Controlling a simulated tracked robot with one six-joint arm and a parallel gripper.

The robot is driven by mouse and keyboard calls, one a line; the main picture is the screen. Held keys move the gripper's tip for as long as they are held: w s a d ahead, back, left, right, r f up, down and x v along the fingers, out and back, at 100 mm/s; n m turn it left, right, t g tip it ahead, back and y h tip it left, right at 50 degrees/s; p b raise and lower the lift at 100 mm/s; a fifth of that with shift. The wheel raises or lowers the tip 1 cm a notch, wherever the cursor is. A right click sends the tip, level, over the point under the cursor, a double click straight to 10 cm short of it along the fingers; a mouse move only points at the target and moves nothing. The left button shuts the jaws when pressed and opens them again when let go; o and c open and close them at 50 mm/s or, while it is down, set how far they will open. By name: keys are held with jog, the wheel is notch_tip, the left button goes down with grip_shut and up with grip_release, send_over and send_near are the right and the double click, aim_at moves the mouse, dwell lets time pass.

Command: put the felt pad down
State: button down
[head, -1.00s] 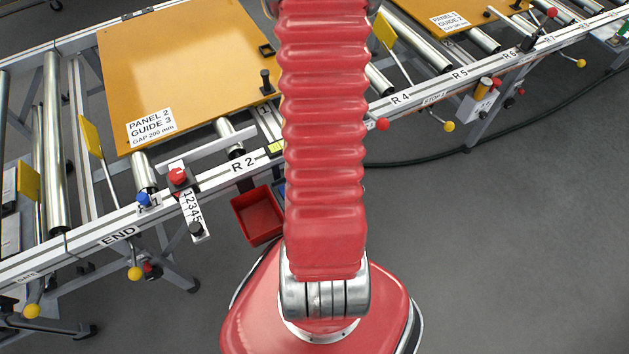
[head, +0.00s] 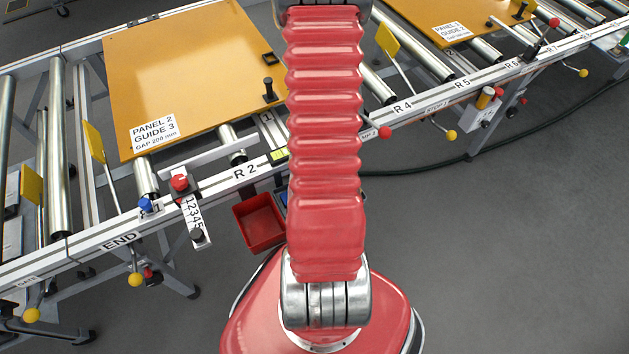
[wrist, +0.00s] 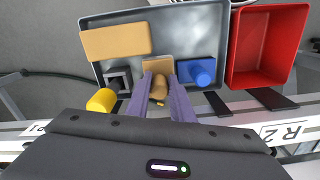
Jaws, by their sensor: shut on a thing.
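My gripper (wrist: 159,98) shows in the wrist view, its two purple fingers closed on the brown knob of a small tan pad (wrist: 158,64), which I take to be the felt pad. The pad is over the grey tray (wrist: 178,20), near the tray's side closest to me. Whether it touches the tray floor I cannot tell. In the head view my red arm hides the gripper and the pad.
The tray also has a long tan block (wrist: 115,41), a grey square piece (wrist: 118,79) and a blue knobbed block (wrist: 197,71). A red bin (wrist: 266,45) stands beside it. A yellow knob (wrist: 102,101) is close left of the fingers. The conveyor rail (head: 245,172) runs alongside.

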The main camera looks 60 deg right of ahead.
jog(key=shift+f, duration=1.5)
jog(key=c, duration=1.6)
grip_release()
jog(key=shift+o, duration=0.2)
jog(key=shift+r, duration=0.1)
jog(key=shift+r, duration=5.95)
